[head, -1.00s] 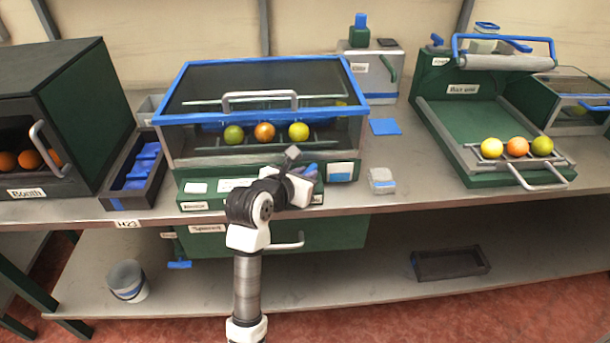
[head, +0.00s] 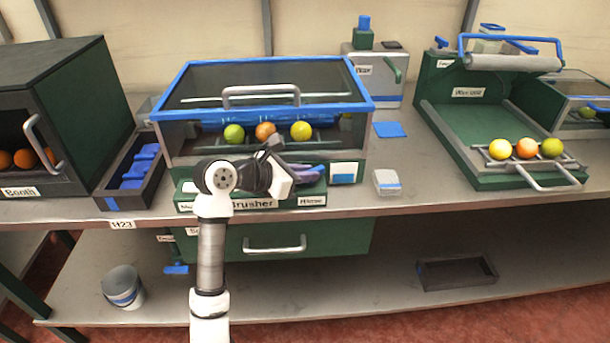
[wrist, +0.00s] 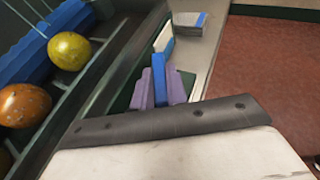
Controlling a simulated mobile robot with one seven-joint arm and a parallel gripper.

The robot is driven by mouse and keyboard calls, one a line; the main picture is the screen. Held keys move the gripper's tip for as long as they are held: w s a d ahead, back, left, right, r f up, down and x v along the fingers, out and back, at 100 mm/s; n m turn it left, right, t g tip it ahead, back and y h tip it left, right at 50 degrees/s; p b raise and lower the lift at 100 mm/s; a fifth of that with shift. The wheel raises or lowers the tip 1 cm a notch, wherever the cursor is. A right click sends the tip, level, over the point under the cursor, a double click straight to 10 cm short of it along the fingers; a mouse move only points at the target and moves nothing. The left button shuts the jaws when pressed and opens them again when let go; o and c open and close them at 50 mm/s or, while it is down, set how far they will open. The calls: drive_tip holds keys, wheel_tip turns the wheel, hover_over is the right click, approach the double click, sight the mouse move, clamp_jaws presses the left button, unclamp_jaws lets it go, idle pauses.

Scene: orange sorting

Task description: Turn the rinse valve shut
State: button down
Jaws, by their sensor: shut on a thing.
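My gripper (head: 303,173) is at the right part of the front panel of the brusher (head: 256,203), just below its clear box. In the wrist view its purple fingers (wrist: 160,88) are closed around a blue handle (wrist: 177,90), which I take to be the rinse valve's. In the head view the handle shows only as a small blue patch beside the fingers, mostly hidden. A small label below it is too blurred to read surely. The handle's exact angle cannot be told.
The brusher's blue-rimmed lid (head: 262,90) is down, with three fruits inside. A dark bin of blue pieces (head: 130,178) stands left. The bench front is clear further right.

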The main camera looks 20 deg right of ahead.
drive_tip(key=c, duration=1.4)
unclamp_jaws()
drive_tip(key=b+v, duration=0.2)
drive_tip(key=v, duration=1.1)
drive_tip(key=shift+s+a+b, duration=0.15)
drive_tip(key=shift+a+b, duration=0.2)
drive_tip(key=shift+a, duration=0.05)
drive_tip(key=shift+r, duration=0.1)
